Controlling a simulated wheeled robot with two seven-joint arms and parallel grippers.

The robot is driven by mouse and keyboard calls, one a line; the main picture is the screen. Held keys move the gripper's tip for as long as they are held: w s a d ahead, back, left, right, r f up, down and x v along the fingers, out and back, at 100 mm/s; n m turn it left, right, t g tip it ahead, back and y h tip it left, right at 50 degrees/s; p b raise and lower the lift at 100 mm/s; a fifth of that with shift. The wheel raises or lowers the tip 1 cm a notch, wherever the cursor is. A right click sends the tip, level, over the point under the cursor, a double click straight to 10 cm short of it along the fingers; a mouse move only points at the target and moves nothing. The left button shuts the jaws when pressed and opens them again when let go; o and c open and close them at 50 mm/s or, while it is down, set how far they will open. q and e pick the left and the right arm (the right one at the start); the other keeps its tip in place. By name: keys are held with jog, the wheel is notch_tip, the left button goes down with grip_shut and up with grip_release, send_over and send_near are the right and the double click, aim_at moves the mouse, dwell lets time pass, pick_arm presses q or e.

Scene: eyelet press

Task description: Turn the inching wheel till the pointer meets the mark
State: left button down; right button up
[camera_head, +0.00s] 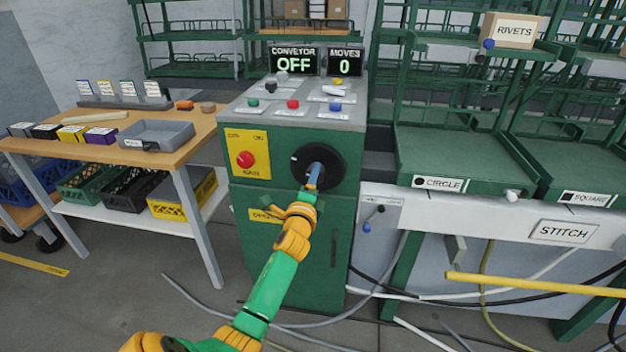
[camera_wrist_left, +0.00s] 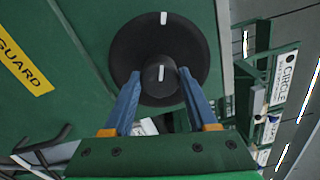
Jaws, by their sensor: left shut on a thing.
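The inching wheel (camera_head: 330,156) is a round black disc on the front of the green press cabinet. It has a raised black hub (camera_wrist_left: 160,92). A short white line (camera_wrist_left: 163,18) shows on the disc near its rim, and another white line (camera_wrist_left: 161,73) shows on the hub. In the wrist view the two lines stand nearly one above the other; I cannot tell which is pointer or mark. My left gripper (camera_head: 314,175) is at the wheel; in the wrist view its blue fingers (camera_wrist_left: 159,76) are closed on either side of the hub. My right gripper is out of view.
A yellow panel with a red knob (camera_head: 245,159) sits left of the wheel. Coloured buttons (camera_head: 293,104) are on the cabinet top, under displays reading OFF (camera_head: 293,64) and 0 (camera_head: 345,65). A wooden table (camera_head: 180,150) stands left; a green rack (camera_head: 455,150) stands right.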

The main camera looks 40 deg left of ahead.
pick_arm(q)
jog(key=shift+d+f+n+y+p, duration=0.15)
jog(key=shift+n+p, duration=0.3)
jog(key=shift+n, duration=3.65)
jog(key=shift+a+n+y+p, duration=0.15)
jog(key=shift+n+p, duration=0.3)
jog(key=shift+n, duration=3.65)
jog(key=shift+d+n, duration=0.1)
jog(key=shift+n, duration=0.2)
jog(key=shift+c, duration=0.9)
grip_release()
